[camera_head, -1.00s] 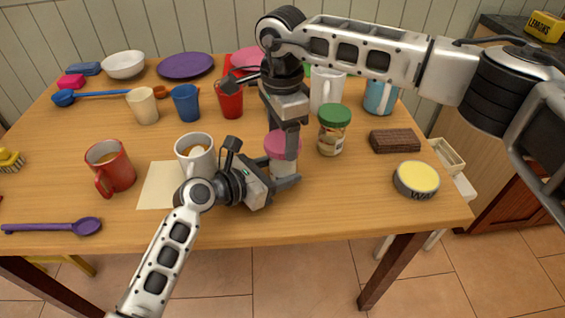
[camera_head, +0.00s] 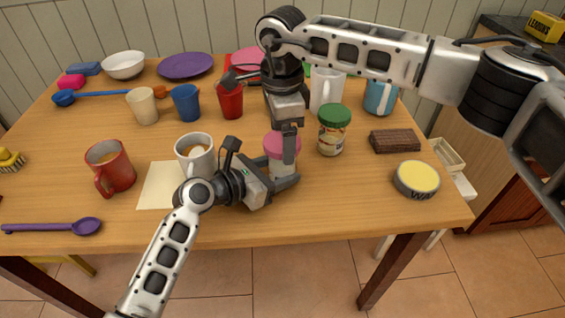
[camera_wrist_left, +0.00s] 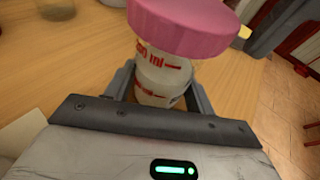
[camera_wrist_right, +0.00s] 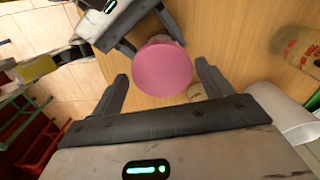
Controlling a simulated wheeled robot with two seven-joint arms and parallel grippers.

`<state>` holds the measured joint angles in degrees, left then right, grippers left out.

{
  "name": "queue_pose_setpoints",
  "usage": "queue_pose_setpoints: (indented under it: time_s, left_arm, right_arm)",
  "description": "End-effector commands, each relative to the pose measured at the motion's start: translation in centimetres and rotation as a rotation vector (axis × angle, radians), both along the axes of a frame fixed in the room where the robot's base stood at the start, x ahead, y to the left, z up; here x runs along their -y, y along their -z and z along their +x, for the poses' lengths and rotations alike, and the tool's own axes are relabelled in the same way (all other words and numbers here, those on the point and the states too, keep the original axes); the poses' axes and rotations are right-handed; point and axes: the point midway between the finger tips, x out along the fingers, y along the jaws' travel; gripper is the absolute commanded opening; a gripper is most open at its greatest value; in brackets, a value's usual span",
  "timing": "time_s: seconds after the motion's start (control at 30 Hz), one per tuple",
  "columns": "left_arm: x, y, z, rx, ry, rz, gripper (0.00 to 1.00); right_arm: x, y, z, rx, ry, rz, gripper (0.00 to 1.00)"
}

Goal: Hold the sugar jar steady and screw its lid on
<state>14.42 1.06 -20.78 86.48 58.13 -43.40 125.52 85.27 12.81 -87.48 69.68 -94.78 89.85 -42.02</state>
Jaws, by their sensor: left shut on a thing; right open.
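The sugar jar (camera_wrist_left: 160,78) is whitish with red markings and stands upright on the table. Its pink lid (camera_head: 276,144) rests on its top; I cannot tell how tightly. The lid shows large in the left wrist view (camera_wrist_left: 185,25) and from above in the right wrist view (camera_wrist_right: 163,69). My left gripper (camera_head: 283,172) is shut around the jar body, below the lid. My right gripper (camera_head: 287,150) points down over the jar and is open. In the right wrist view its fingers are on both sides of the lid, with visible gaps. One finger hides part of the lid in the head view.
A green-lidded jar (camera_head: 332,130) stands close on the right, with a brown block (camera_head: 395,141) and a yellow-topped tin (camera_head: 416,179) beyond. A white mug (camera_head: 194,152) is just left of my left gripper. Cups stand behind.

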Motion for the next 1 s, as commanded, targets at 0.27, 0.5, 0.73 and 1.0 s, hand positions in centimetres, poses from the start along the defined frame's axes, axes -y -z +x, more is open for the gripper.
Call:
queue_pose_setpoints:
  time_s: [0.27, 0.5, 0.73, 1.0]
  left_arm:
    - [0.10, 0.03, -0.09, -0.002, 0.003, -0.001, 0.13]
    - [0.12, 0.02, -0.09, -0.002, 0.003, -0.001, 0.13]
    - [0.12, 0.01, -0.09, -0.002, 0.003, -0.001, 0.13]
    - [0.12, 0.01, -0.08, -0.002, 0.003, -0.001, 0.13]
  right_arm:
    - [0.02, 0.00, 0.02, 0.001, -0.254, 0.001, 0.79]
    - [0.03, -0.01, 0.03, 0.001, -0.560, 0.000, 0.79]
    - [0.02, -0.02, 0.04, 0.001, -0.754, 0.000, 0.79]
    - [0.03, -0.01, 0.04, 0.001, -1.024, 0.000, 0.79]
